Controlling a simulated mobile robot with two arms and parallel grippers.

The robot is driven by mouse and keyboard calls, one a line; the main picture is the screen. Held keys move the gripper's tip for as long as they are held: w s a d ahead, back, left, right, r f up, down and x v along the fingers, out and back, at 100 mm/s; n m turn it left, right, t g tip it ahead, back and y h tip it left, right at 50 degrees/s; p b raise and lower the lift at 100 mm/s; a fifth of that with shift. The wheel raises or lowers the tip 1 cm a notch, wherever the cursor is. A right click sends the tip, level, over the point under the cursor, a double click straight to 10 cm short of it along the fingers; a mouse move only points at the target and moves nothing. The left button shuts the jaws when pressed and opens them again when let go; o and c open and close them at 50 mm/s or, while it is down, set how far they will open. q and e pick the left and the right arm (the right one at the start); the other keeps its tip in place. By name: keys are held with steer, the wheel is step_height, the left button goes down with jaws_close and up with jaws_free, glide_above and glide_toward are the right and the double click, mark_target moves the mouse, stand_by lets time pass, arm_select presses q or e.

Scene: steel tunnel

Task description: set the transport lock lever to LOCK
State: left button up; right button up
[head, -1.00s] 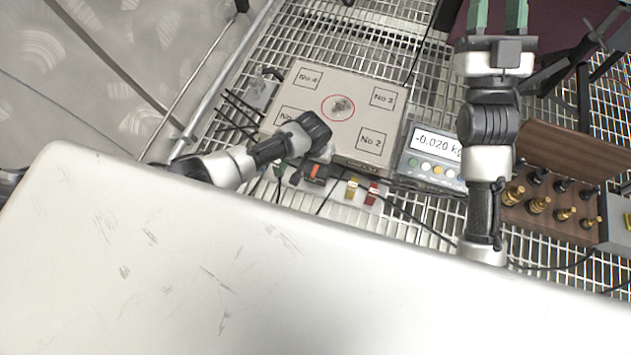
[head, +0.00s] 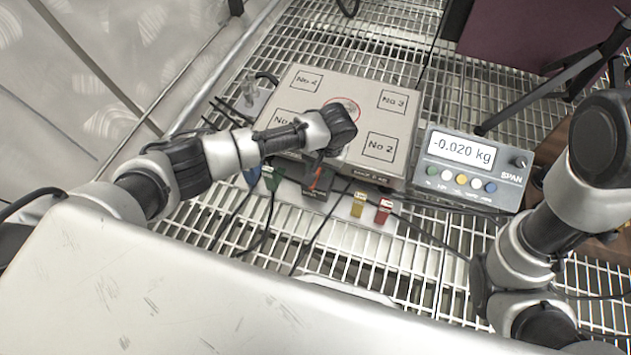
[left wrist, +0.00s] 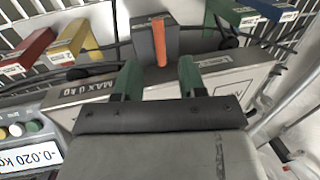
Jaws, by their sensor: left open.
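The transport lock lever is a slim orange-red bar (left wrist: 160,42) on a dark grey block (left wrist: 142,45) at the near side of the weighing platform (head: 300,105). In the head view the lever (head: 317,179) shows small, just below my left wrist. No LOCK marking is readable on it. My left gripper (left wrist: 158,80) has its two green fingers apart, with nothing between them. In the left wrist view the lever lies just beyond the gap between the fingertips. In the head view my left wrist hides most of that gripper. My right gripper is out of view.
Coloured tagged connectors flank the lever: green (head: 272,178) and blue on one side, yellow (head: 358,204) and red (head: 384,211) on the other. A display (head: 462,152) reading -0.020 kg stands right of the platform. Black cables cross the grating in front.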

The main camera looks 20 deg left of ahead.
arm_select(q)
steer(key=f+b, duration=0.2)
steer(key=f, duration=0.1)
steer(key=a+f+b, duration=0.1)
steer(key=f, duration=0.2)
steer(key=shift+a+b, duration=0.1)
steer(key=shift+b, duration=0.25)
jaws_close()
